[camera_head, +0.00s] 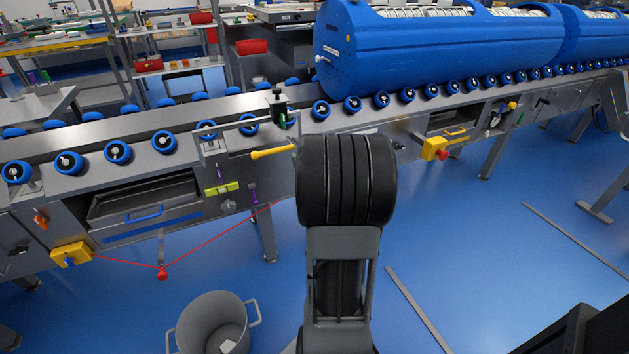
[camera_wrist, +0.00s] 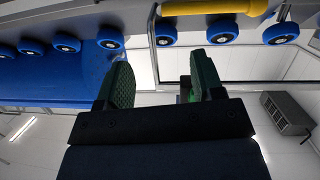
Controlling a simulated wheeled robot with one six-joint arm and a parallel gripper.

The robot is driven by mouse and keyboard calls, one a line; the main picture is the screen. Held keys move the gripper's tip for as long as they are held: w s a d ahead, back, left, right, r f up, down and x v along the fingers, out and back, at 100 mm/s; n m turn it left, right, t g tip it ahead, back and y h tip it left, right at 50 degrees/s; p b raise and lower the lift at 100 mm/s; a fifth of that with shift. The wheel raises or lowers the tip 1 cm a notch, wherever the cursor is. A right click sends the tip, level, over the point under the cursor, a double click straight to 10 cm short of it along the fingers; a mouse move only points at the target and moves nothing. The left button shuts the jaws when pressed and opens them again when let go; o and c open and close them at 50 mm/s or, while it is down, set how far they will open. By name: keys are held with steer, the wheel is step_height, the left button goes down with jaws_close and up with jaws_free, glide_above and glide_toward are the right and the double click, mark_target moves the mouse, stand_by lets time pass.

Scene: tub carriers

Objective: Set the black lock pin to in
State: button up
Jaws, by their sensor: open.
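The black lock pin (camera_head: 278,94) stands upright, as far as I can tell, in a grey metal bracket at the near edge of the roller conveyor, in the head view. Whether it is in or out is too small to tell. A yellow handle (camera_head: 272,153) sticks out just below it; a yellow bar also shows at the top of the wrist view (camera_wrist: 205,8). My gripper (camera_wrist: 160,88) is open, its two dark green pads apart and nothing held between them. I cannot make out the black pin surely in the wrist view.
A big blue tub (camera_head: 440,45) lies on the conveyor's blue rollers to the right. A yellow box with a red knob (camera_head: 436,149) is on the conveyor side. A grey pot (camera_head: 212,325) stands on the floor at front left; a red cord (camera_head: 215,240) hangs below the conveyor.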

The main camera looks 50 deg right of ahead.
steer(key=s+d+f+t+b, duration=0.35)
steer(key=d+f+b, duration=0.3)
steer(key=f, duration=0.35)
steer(key=b+x, duration=0.1)
steer(key=x, duration=0.3)
steer(key=b+x, duration=0.1)
steer(key=x, duration=0.4)
steer(key=d+b+x, duration=0.1)
steer(key=x, duration=0.3)
steer(key=shift+s+f, duration=0.1)
steer(key=shift+f, duration=0.05)
steer(key=shift+c, duration=0.3)
